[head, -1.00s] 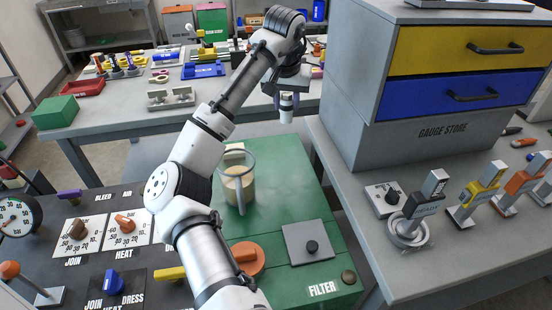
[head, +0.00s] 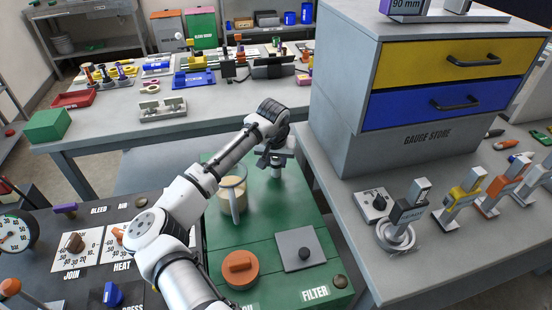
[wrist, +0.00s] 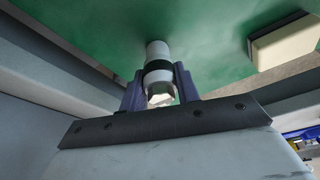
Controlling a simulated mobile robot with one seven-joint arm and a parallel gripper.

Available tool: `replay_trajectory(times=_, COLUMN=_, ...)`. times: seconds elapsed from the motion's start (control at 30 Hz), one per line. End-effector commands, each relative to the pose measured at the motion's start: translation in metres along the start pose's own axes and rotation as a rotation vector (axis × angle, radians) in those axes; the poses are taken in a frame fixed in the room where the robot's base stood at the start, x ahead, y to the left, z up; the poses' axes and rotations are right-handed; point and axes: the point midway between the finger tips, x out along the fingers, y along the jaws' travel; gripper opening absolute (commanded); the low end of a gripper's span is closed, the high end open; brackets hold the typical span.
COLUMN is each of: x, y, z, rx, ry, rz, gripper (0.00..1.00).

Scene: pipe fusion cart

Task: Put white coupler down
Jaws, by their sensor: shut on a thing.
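My gripper (head: 274,160) is over the far right part of the green bench top (head: 277,214). It is shut on the white coupler (head: 275,172), which points down, roughly upright, below the fingers. In the wrist view the coupler (wrist: 158,49) shows between the two dark fingers, with a dark band around it and the green top behind it. I cannot tell whether its lower end touches the green top.
A clear jug (head: 232,195) of tan liquid stands left of my gripper. A cream block (wrist: 285,38) lies on the green top in the wrist view. An orange knob (head: 240,268) and grey plate (head: 300,248) are nearer. The gauge store (head: 425,140) stands to the right.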

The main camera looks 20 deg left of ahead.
Motion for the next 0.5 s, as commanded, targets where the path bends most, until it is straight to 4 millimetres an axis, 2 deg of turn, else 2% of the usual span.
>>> replay_trajectory(times=0.3, x=0.0027, y=0.0001, z=0.0004, rx=0.0, ry=0.001, rz=0.0, gripper=0.0)
replay_trajectory(times=0.33, x=0.0019, y=-0.0001, z=0.0002, rx=0.0, ry=0.001, rz=0.0, gripper=0.35)
replay_trajectory(times=0.47, x=0.0017, y=-0.0001, z=0.0002, rx=0.0, ry=0.001, rz=-0.001, gripper=0.52)
replay_trajectory(times=0.5, x=0.0017, y=0.0, z=0.0002, rx=0.0, ry=0.001, rz=-0.001, gripper=0.53)
